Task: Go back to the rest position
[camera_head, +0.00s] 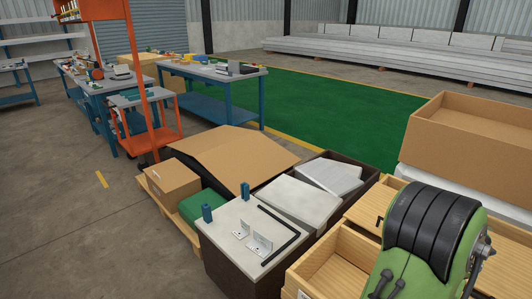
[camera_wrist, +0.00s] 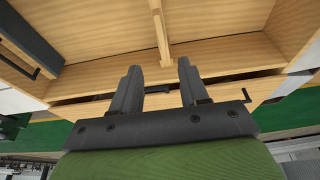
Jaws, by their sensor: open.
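My gripper (camera_wrist: 158,70) shows in the wrist view with its two dark fingers apart. Nothing is held between them. Beyond the fingers is a light wooden drawer unit (camera_wrist: 225,55), with a small dark handle showing in the gap. I cannot tell how far the fingertips are from the wood. In the head view my green and black arm is at the lower right, over the wooden drawers (camera_head: 335,262); the fingers are hidden there.
Cardboard boxes (camera_head: 173,186) stand behind. A large carton (camera_head: 465,150) is at right. Green floor (camera_head: 330,115) lies open beyond.

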